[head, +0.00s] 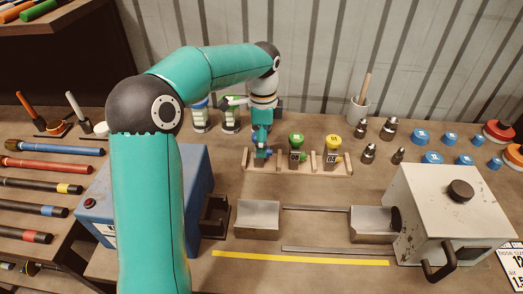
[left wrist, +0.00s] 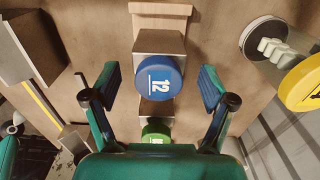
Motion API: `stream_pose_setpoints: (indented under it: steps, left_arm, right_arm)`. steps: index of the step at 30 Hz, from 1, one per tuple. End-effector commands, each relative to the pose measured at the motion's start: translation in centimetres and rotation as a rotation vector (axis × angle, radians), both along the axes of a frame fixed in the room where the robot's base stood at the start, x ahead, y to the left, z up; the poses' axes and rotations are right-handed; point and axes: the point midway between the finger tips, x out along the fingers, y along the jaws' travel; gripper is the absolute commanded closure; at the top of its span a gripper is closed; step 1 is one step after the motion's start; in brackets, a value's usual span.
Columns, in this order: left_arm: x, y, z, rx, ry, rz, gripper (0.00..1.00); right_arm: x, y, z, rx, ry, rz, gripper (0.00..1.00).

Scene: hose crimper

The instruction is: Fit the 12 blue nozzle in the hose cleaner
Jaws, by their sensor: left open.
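The blue nozzle marked 12 (left wrist: 160,82) shows in the left wrist view, upright on a small block. My left gripper is open, its fingers (left wrist: 160,88) apart on either side of the blue nozzle with clear gaps. In the head view my left gripper (head: 261,135) points down over the left end of the wooden rack (head: 333,172) and largely covers the blue nozzle (head: 261,153). A blue machine with a red button (head: 185,170) stands left of the rack, partly behind my arm; I cannot tell if it is the hose cleaner. My right gripper is out of view.
A green nozzle (head: 296,140) and a yellow nozzle (head: 332,143) stand to the right in the rack. Metal blocks (head: 257,219) and a pale box with a black handle (head: 450,215) lie in front. Canisters (head: 231,115) stand behind. Hoses (head: 50,165) lie at left.

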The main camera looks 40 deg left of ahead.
Motion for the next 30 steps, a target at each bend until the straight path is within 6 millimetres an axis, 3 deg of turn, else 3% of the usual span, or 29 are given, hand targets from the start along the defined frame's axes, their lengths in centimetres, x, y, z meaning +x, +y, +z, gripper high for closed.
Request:
stream_pose_setpoints:
  steps: [6, 13, 26, 30]
  left_arm:
    - [-0.1, 0.0, -2.4, -0.001, 0.002, 0.0, 0.17]
    - [-0.1, 0.0, -2.6, 0.0, 0.0, 0.0, 0.17]
    - [-0.1, 0.0, -2.5, 0.0, 0.0, 0.0, 0.87]
    - [-0.1, 0.0, -2.5, 0.001, -0.001, 0.0, 0.87]
  right_arm:
    - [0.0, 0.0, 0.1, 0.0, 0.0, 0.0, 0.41]
    - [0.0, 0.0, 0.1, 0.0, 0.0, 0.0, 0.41]
    - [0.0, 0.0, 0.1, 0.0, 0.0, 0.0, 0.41]
    - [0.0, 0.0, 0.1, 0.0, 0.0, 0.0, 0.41]
